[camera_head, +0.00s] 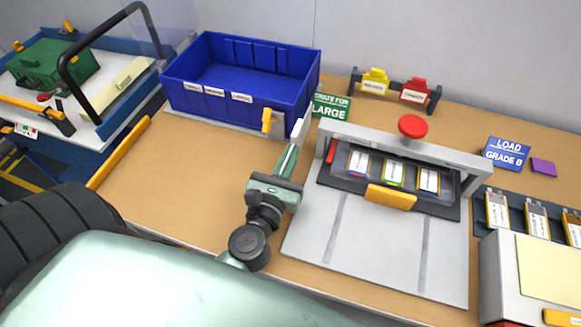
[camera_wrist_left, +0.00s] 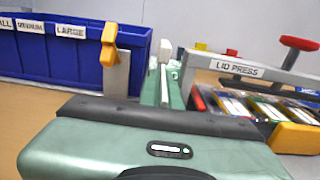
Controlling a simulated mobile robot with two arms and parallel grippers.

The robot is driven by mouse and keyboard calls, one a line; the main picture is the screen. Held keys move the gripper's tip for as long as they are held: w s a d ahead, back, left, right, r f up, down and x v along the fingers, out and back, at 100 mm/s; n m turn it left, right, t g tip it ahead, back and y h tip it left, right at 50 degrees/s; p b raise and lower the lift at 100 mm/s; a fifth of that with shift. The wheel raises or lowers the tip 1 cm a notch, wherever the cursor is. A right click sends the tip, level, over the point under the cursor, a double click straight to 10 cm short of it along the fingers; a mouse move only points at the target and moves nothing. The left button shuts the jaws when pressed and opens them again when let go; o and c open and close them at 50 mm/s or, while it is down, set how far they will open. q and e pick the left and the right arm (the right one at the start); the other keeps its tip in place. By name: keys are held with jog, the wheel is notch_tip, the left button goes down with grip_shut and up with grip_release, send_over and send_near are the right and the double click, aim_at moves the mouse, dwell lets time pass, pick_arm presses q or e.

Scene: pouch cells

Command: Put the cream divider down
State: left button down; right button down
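A flat cream board with a dark slot (camera_head: 125,83), which looks like the cream divider, lies on the blue trolley at the far left, beside the black handle. My left gripper (camera_head: 302,122) is over the bench between the blue crate and the lid press, far from that board. Its green fingers with pale ends (camera_wrist_left: 163,78) point away in the left wrist view and lie close together. I cannot tell whether anything thin is between them. My right gripper is not in view.
The blue crate (camera_head: 285,95) stands behind left, an orange-topped stop (camera_head: 267,120) at its front. The lid press (camera_head: 460,160) with a red knob (camera_head: 412,126) stands to the right, holding several cells. A grey box (camera_head: 495,265) is at bottom right. The bench at left (camera_head: 190,175) is clear.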

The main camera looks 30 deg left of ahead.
pick_arm(q)
jog(key=shift+f+b, duration=0.5)
jog(key=shift+f, duration=1)
jog(key=shift+f, duration=0.2)
jog(key=c, duration=1.6)
grip_release()
jog(key=shift+c, duration=0.2)
jog(key=shift+r, duration=0.2)
